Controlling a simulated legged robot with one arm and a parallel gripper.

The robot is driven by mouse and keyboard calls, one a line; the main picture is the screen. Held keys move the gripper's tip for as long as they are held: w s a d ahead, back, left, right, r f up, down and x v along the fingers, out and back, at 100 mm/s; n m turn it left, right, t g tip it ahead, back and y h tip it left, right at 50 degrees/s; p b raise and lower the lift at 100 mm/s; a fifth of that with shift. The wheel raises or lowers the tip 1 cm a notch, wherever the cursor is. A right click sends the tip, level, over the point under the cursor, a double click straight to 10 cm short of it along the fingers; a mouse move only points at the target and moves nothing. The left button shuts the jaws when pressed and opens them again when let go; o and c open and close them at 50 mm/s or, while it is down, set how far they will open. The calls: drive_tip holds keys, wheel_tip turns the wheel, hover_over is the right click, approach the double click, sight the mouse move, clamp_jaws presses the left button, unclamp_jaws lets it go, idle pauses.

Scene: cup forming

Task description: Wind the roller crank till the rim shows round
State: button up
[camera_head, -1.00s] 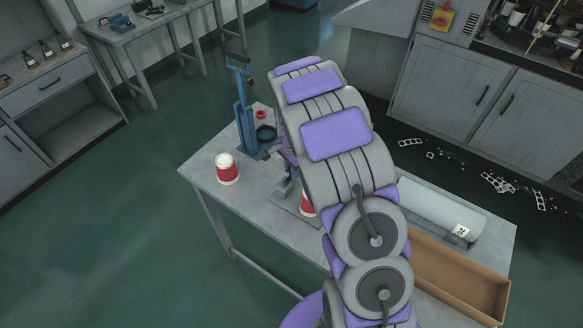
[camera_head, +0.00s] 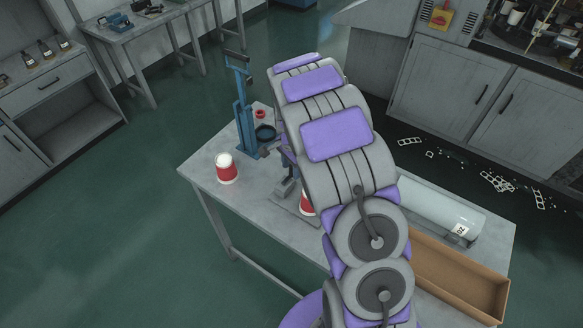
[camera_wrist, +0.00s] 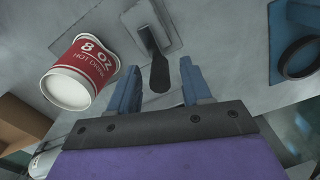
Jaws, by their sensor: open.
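The crank shows in the wrist view as a dark handle (camera_wrist: 159,73) on a grey arm above a grey plate (camera_wrist: 148,22). My gripper (camera_wrist: 158,68) is open, its blue fingers on either side of the handle with gaps visible. A red and white cup (camera_wrist: 90,62) marked 8 OZ HOT DRINK is left of the fingers, its white round end facing the camera. I cannot tell the state of its rim. In the head view a cup (camera_head: 306,204) is partly hidden by my arm, beside a grey device (camera_head: 286,187). My gripper is hidden there.
Another red and white cup (camera_head: 227,172) stands at the table's left. A blue upright press (camera_head: 243,118) stands at the back with a dark ring (camera_head: 265,133). A pale cylinder (camera_head: 438,207) and an open cardboard box (camera_head: 456,268) are at the right. The table's left part is mostly clear.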

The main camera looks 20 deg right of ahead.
wheel_tip(320, 180, up, 16)
drive_tip(key=shift+r, duration=0.15)
idle(0.6)
drive_tip(key=s+a+f+n+b, duration=0.1)
drive_tip(key=s+n, duration=0.3)
drive_tip(key=s, duration=0.8)
drive_tip(key=s+a+f+n+g+b, duration=0.1)
drive_tip(key=s+a+n+b, duration=0.2)
drive_tip(key=s, duration=1)
drive_tip(key=s+a+f+n+b, duration=0.1)
drive_tip(key=s+a+n+b, duration=0.1)
drive_tip(key=s+n, duration=0.5)
drive_tip(key=s+b, duration=0.1)
drive_tip(key=s, duration=0.5)
drive_tip(key=shift+a+g+b, duration=0.35)
drive_tip(key=shift+a+g, duration=0.05)
